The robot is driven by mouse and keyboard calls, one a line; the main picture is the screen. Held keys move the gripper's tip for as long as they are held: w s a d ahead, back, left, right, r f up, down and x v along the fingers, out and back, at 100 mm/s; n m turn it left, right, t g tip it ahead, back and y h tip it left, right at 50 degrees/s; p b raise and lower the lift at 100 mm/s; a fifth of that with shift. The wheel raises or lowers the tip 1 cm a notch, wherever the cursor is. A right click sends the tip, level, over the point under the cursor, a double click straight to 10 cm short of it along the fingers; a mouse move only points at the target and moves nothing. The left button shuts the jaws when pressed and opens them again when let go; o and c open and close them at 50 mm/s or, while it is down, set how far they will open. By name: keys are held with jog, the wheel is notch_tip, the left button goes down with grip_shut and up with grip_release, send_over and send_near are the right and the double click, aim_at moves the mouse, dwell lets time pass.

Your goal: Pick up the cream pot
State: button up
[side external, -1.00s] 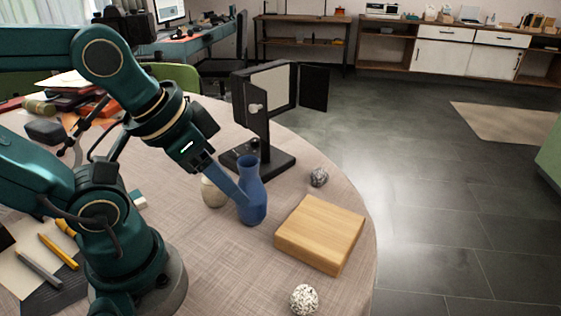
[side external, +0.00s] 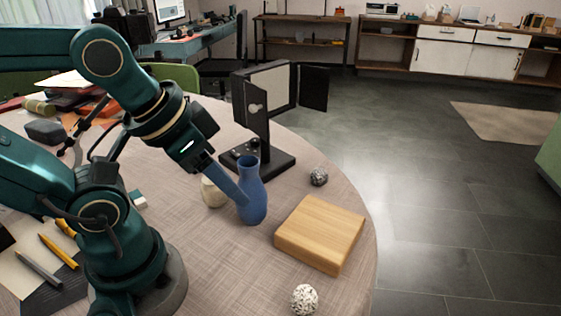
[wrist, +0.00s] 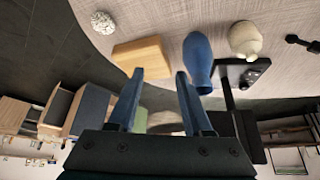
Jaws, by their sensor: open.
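The cream pot (side external: 212,192) stands on the table just left of a blue vase (side external: 251,192) in the side view, partly hidden behind my gripper and the vase. In the wrist view the pot (wrist: 245,40) is at the upper right, clear of the fingers. The blue vase (wrist: 198,62) stands beside it there, close to one fingertip. My gripper (side external: 238,194) points down toward the vase, and a blue finger overlaps the vase in the side view. In the wrist view my gripper (wrist: 160,74) is open with two blue fingers apart and nothing between them.
A wooden block (side external: 320,233) lies right of the vase. A dark-based stand with a panel (side external: 268,160) is behind it. Two speckled balls, one dark (side external: 319,176) and one pale (side external: 304,299), sit near the table edge. The tabletop (side external: 225,265) is bare in front of the vase.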

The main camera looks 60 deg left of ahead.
jog(key=shift+o, duration=0.3)
jog(key=o, duration=0.4)
